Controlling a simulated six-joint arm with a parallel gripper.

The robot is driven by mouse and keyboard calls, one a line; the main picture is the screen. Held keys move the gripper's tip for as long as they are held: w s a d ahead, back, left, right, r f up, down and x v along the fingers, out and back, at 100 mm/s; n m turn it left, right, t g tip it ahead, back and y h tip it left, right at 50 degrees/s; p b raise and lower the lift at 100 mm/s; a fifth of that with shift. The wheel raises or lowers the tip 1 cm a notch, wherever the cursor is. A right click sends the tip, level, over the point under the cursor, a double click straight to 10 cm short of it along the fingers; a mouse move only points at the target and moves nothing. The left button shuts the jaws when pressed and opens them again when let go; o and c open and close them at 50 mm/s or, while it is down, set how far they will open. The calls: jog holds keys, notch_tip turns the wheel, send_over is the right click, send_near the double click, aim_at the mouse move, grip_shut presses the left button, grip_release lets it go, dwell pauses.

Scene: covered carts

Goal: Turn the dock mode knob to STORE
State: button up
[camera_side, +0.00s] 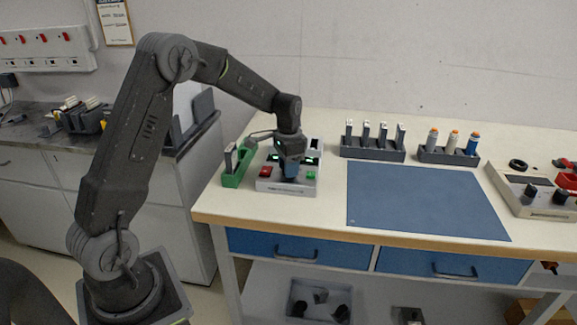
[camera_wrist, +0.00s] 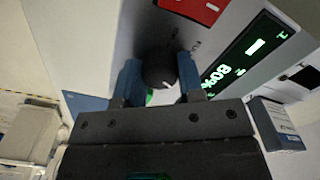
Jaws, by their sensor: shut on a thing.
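The dock (camera_side: 288,187) is a light grey box near the left end of the bench, with a red button (camera_side: 265,172), a green button (camera_side: 311,175) and lit green displays. My gripper (camera_side: 291,172) points down over the middle of the dock and hides the knob in the side view. In the wrist view, the dark round knob (camera_wrist: 155,65) with a white pointer mark sits between the blue fingertips of my gripper (camera_wrist: 160,80), which are shut on it. The lettering around the knob is too small to read. A green display (camera_wrist: 247,52) is right of the knob.
A green holder (camera_side: 236,172) stands directly left of the dock. Grey racks with upright modules (camera_side: 372,154) and bottles (camera_side: 448,157) stand behind a blue mat (camera_side: 420,202), which is clear. Another control panel (camera_side: 535,200) is at the far right.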

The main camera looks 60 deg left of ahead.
jog(key=shift+n, duration=2.3)
jog(key=o, duration=0.9)
notch_tip(320, 180, up, 14)
jog(key=shift+f, duration=0.1)
